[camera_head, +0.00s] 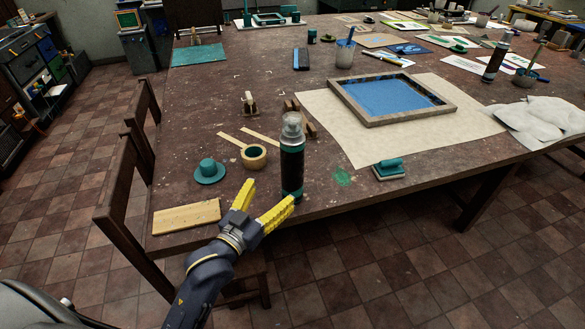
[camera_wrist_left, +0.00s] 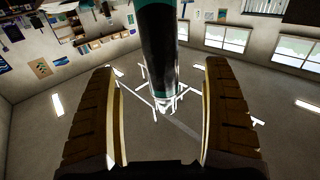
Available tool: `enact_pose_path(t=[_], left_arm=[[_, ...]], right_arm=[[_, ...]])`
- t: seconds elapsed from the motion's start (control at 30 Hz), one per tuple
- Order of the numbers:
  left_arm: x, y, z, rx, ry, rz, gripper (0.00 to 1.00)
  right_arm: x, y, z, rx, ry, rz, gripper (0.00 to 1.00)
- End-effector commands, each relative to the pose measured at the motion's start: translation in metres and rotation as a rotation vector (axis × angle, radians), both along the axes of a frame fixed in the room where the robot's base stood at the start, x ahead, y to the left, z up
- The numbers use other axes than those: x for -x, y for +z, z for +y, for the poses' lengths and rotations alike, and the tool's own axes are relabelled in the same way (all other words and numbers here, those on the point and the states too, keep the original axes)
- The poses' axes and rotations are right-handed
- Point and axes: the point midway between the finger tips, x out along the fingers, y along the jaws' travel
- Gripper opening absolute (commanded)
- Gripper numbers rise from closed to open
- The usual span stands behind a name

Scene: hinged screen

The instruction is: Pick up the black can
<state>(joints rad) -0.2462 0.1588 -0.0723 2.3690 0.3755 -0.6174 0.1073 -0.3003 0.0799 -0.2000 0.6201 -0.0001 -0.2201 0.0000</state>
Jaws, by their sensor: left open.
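The black can (camera_head: 291,165) stands upright near the table's front edge, with a teal band at its foot and a clear cap on top. My left gripper (camera_head: 270,191) is open, with its yellow fingers low at the can's near left side. One finger overlaps the can's foot in the head view. In the left wrist view, the can (camera_wrist_left: 156,45) shows between the two spread fingers (camera_wrist_left: 161,75); I cannot tell whether either touches it. My right gripper is not in view.
A roll of tape (camera_head: 254,157), a teal round piece (camera_head: 209,172) and a wooden board (camera_head: 186,216) lie left of the can. A framed screen (camera_head: 366,118) on paper and a teal-handled block (camera_head: 388,169) lie right. A similar dark can (camera_head: 495,60) stands far right.

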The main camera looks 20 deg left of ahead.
Motion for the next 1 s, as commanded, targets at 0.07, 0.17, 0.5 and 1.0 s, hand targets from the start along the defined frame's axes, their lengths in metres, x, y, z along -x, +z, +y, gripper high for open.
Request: enact_pose_path(t=[0.07,0.17,0.5,1.0], left_arm=[[-0.014,0.0,-0.003,0.001,0.0,-0.001,0.83],[-0.03,0.0,-0.007,0.001,0.0,-0.001,0.83],[-0.063,-0.001,-0.014,0.001,0.0,0.002,0.83],[-0.106,-0.002,-0.024,0.0,0.0,0.001,0.83]], right_arm=[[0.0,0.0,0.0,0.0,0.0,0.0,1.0],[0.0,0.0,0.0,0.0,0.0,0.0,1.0],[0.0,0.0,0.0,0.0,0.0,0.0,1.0],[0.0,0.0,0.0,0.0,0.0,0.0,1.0]])
